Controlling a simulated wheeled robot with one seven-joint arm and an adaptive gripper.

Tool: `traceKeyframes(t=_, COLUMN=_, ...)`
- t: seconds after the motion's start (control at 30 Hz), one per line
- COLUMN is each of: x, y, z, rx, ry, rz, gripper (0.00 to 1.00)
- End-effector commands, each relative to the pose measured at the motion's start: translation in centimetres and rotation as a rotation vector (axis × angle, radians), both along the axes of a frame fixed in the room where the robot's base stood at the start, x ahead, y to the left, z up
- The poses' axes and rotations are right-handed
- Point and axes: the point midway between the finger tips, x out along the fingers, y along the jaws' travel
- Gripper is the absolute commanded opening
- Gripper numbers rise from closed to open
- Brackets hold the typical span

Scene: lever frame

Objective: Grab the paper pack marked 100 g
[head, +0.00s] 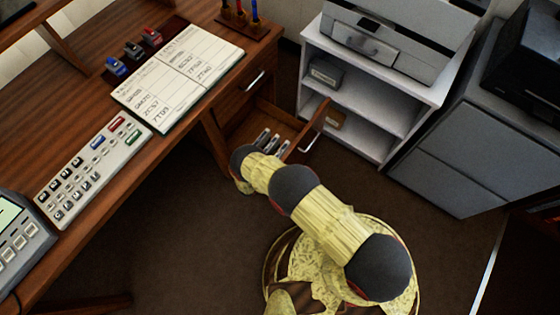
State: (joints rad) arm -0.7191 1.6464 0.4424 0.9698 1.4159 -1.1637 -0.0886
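No pack with a readable 100 g mark shows in the head view. My yellow arm with dark joints reaches up from the lower right to just in front of the drawer. My gripper is hidden below the arm's end.
The drawer front (306,128) juts out close to my arm. A white shelf unit (375,146) with a printer (385,48) stands behind. Brown floor is clear at lower left.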

Motion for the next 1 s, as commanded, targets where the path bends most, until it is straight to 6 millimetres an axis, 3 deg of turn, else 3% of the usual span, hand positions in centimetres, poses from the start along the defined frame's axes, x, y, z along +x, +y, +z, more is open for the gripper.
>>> traceKeyframes(t=0.6, x=-0.02, y=0.02, z=-0.01, rx=0.000, ry=0.000, rz=0.000, gripper=0.00)
traceKeyframes(t=1.0, x=-0.04, y=0.02, z=-0.02, rx=0.000, ry=0.000, rz=0.000, gripper=0.00)
